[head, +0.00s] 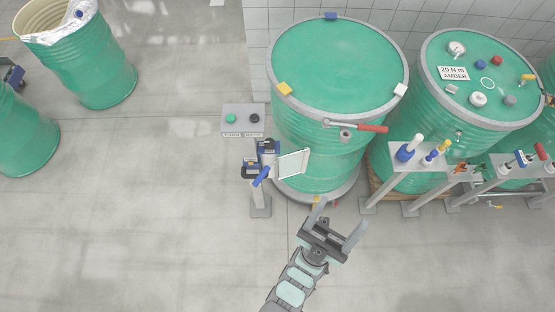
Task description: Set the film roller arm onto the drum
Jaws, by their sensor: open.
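The drum (340,150) is a large green ribbed barrel with a grey rim, standing upright in the upper middle. At its left front a grey post (260,200) carries a dark and blue mechanism with a blue handle (261,177). A white-edged flat piece (293,164) beside it lies against or just in front of the drum's side; I cannot tell if it touches. This assembly appears to be the film roller arm. My gripper (341,214) is open and empty, in front of the drum, to the right of and below the blue handle.
A red-handled tool (357,128) sits at the drum's front. Stands with tools (432,157) and another drum (480,85) crowd the right.

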